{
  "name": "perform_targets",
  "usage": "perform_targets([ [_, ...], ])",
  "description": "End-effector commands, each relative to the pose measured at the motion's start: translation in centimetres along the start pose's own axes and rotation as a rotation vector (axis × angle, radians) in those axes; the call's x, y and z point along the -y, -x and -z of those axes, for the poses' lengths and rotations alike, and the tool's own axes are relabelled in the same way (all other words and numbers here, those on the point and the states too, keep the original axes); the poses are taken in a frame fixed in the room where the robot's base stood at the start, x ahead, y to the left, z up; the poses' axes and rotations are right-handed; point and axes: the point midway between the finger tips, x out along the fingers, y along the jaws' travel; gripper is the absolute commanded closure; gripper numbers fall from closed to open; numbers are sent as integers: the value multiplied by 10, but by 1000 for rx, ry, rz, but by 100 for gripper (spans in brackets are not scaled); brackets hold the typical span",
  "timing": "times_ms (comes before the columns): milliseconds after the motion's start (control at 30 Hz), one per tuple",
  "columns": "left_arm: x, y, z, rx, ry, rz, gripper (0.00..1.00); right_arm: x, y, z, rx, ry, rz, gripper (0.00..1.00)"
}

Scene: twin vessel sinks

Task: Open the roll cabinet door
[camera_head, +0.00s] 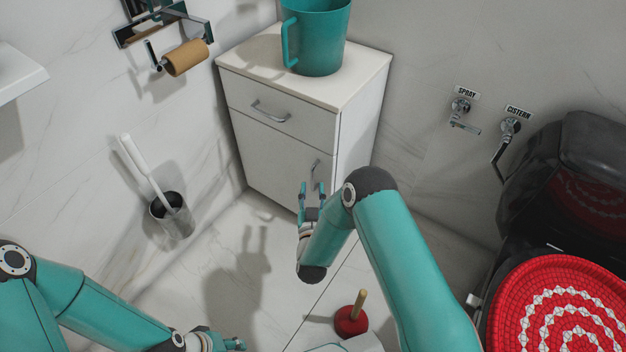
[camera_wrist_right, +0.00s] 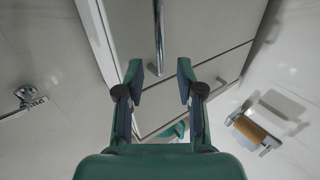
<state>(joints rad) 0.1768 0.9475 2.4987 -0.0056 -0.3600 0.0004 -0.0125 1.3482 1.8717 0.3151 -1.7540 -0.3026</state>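The white roll cabinet (camera_head: 277,140) stands against the wall in the head view, with a drawer above a door (camera_head: 275,165). The door is shut, and its upright metal handle (camera_head: 316,172) is near its right edge. The handle also shows at the top of the right wrist view (camera_wrist_right: 158,35), which looks upside down. My right gripper (camera_head: 312,188) is open and empty in front of the door. In the wrist view the handle lies ahead of the gap between its fingers, apart from them. My left gripper (camera_head: 228,343) is low at the bottom edge, partly cut off.
A teal mug (camera_head: 318,38) stands on the cabinet top. A toilet brush holder (camera_head: 172,215) and a paper roll (camera_head: 186,57) are to the left. A plunger (camera_head: 351,318) stands on the floor. The black toilet with a red seat cover (camera_head: 555,310) is at the right.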

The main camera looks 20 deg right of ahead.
Motion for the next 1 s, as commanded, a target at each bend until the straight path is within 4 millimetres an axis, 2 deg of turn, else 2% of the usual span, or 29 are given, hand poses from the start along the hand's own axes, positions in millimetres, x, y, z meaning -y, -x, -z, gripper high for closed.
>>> perform_targets([
  [100, 3, -8, 0, -1, 0, 0, 60, -1, -22, -1, -4, -1, -2, 63],
  [300, 5, -13, 0, -1, 0, 0, 60, 0, -42, -1, 0, 0, 0, 63],
  [667, 5, -13, 0, -1, 0, 0, 60, 0, -46, 0, 1, 1, 1, 63],
  [900, 5, -13, 0, -1, 0, 0, 60, 0, -46, 0, 1, 0, 0, 100],
  [1000, 5, -13, 0, -1, 0, 0, 60, 0, -46, 0, 1, 0, 0, 100],
])
